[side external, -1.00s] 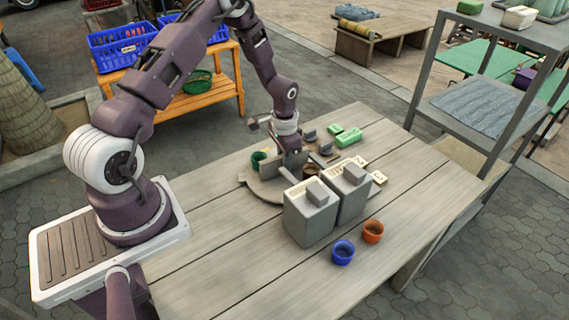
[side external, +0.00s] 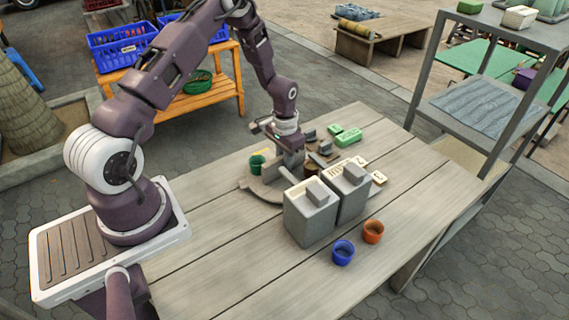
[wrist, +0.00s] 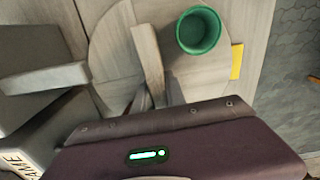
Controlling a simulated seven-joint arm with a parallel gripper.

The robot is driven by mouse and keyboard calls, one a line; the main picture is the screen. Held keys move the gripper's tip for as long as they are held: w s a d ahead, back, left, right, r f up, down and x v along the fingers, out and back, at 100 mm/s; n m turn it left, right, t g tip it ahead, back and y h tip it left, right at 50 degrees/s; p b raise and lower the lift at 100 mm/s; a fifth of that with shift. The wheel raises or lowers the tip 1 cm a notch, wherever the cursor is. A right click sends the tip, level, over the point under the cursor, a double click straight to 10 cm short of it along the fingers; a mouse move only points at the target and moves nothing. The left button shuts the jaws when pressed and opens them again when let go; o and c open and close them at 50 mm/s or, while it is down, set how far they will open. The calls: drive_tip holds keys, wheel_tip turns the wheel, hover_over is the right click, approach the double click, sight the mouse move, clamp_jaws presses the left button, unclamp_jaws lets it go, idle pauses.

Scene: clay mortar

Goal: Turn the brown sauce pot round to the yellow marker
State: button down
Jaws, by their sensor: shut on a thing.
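A round wooden turntable (side external: 258,188) lies on the table, partly hidden by two grey boxes. An upright bar (wrist: 147,62) crosses it. My gripper (side external: 290,166) is low over its middle and shut on this bar; the wrist view shows the fingertips (wrist: 155,98) at the bar's near end, partly hidden by my wrist. A green pot (side external: 257,163) stands on the left of the turntable, beside the bar in the wrist view (wrist: 198,32). The brown sauce pot (side external: 311,170) shows only partly behind the grey boxes. The yellow marker (wrist: 237,62) lies just beyond the rim beside the green pot.
Two grey lidded boxes (side external: 311,218) (side external: 349,192) stand close to the turntable at the front right. Green blocks (side external: 348,137) lie behind. Blue (side external: 343,252) and orange (side external: 373,232) pots stand in front. The table's left front is clear.

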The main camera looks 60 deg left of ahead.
drive_tip(key=shift+n, duration=9.8)
drive_tip(key=shift+w+n, duration=0.1)
drive_tip(key=shift+n, duration=3)
drive_tip(key=c, duration=1.4)
unclamp_jaws()
drive_tip(key=shift+o, duration=0.2)
